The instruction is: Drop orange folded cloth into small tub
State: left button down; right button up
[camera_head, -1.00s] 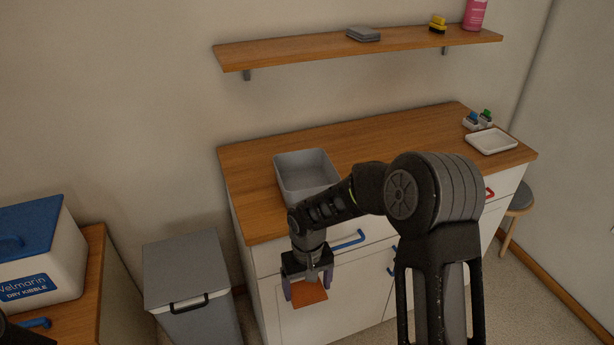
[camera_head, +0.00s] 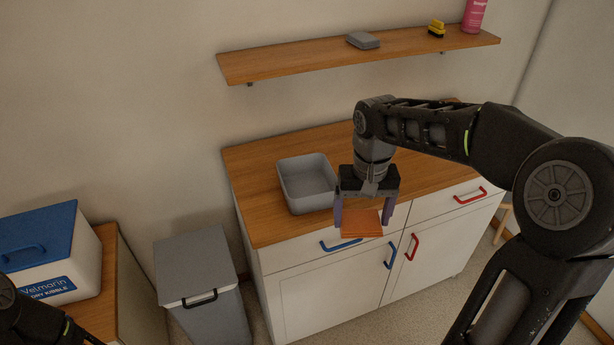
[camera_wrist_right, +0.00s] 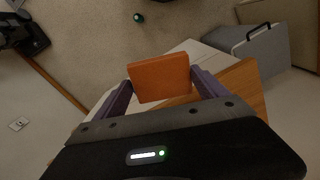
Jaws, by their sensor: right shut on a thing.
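The orange folded cloth (camera_head: 362,224) is held between the purple fingers of my right gripper (camera_head: 362,212), which is shut on it. In the head view the cloth shows in front of the counter's front edge, to the right of the tub and lower in the picture. It also shows in the right wrist view (camera_wrist_right: 160,78), between the fingers. The small grey tub (camera_head: 307,184) stands on the wooden counter, and its visible inside is empty. Part of my left arm shows at the lower left edge of the head view; its gripper is out of the picture.
The counter (camera_head: 262,222) has drawers and doors with blue and red handles. A lidded grey bin (camera_head: 200,275) stands left of it. A white box with a blue lid (camera_head: 45,250) sits farther left. A wall shelf (camera_head: 290,66) hangs above the counter.

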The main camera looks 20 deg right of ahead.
aim_at(311, 189)
jog(key=i, duration=0.9)
